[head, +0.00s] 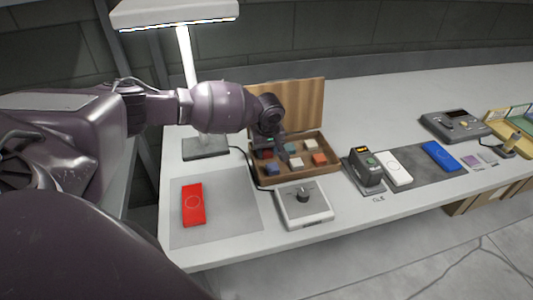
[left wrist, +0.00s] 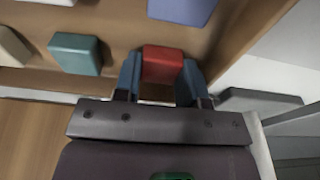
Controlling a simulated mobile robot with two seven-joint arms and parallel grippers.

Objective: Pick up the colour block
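A wooden box (head: 332,172) with its lid raised stands mid-table and holds several small colour blocks in its tray. A red block (left wrist: 163,63) sits between the two fingertips of my left gripper (left wrist: 162,78). In the head view my left gripper (head: 277,143) reaches down into the left part of the box and partly hides the blocks there. A teal block (left wrist: 75,53) lies left of the red one, and a purple-blue block (left wrist: 183,8) is beyond it. My right gripper is not in view.
A grey device with a black knob (head: 303,205) stands in front of the box. A red flat case (head: 192,204) lies on a grey mat at left. A lamp (head: 205,148) stands behind. A handheld device (head: 365,167), white case (head: 397,168) and blue case (head: 441,156) are right.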

